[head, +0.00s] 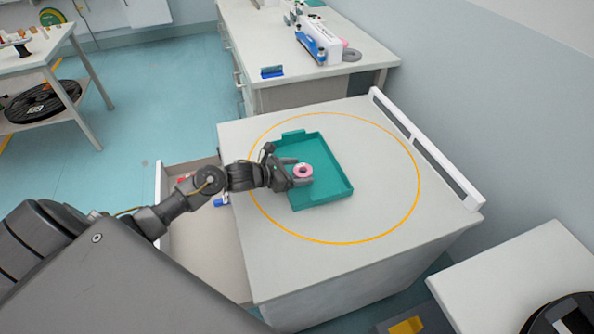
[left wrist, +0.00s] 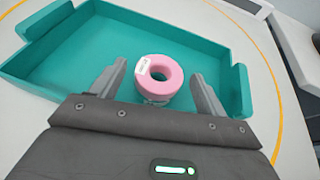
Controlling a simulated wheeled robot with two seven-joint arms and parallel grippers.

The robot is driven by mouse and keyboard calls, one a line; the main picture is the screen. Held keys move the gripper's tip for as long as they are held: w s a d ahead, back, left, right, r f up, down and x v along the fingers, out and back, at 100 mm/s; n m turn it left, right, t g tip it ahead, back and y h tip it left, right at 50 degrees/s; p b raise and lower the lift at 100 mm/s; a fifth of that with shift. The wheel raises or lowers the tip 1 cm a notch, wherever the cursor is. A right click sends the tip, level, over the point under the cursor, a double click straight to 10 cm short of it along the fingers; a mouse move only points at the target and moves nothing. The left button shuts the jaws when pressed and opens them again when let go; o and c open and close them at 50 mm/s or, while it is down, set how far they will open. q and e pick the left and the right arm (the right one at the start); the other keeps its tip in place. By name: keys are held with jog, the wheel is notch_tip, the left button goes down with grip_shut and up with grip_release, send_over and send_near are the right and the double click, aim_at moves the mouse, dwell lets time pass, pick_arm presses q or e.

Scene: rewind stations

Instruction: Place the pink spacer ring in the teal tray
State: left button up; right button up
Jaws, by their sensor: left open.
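The pink spacer ring (head: 304,176) is at the teal tray (head: 332,182), over the tray's left part in the head view. In the left wrist view the ring (left wrist: 165,91) shows its hole and a small white label, with the tray (left wrist: 75,58) around and behind it. My left gripper (head: 301,170) is open, with one finger on each side of the ring; gaps show between ring and fingers in the wrist view. A small greyish patch shows under the ring's near edge; I cannot tell what it is. My right gripper is not in view.
The tray stands on a white worktop (head: 385,215) inside an orange circle. An open drawer (head: 200,255) juts out at the left, under my left arm. A white rail (head: 425,150) edges the worktop's right side. The worktop beyond the tray is clear.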

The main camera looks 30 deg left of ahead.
pick_arm(q)
jog(key=b+v, duration=0.1)
jog(key=v, duration=0.4)
jog(key=shift+s+f, duration=0.1)
jog(key=shift+s, duration=0.05)
jog(key=b+v, duration=0.1)
jog(key=v, duration=0.4)
jog(key=shift+s+a+r, duration=0.15)
jog(key=shift+s+r, duration=0.1)
jog(key=shift+s, duration=0.1)
jog(key=shift+s+a+r, duration=0.1)
jog(key=shift+s+r, duration=0.05)
jog(key=shift+s, duration=0.1)
jog(key=shift+s+a+r, duration=0.1)
jog(key=shift+s+r, duration=0.05)
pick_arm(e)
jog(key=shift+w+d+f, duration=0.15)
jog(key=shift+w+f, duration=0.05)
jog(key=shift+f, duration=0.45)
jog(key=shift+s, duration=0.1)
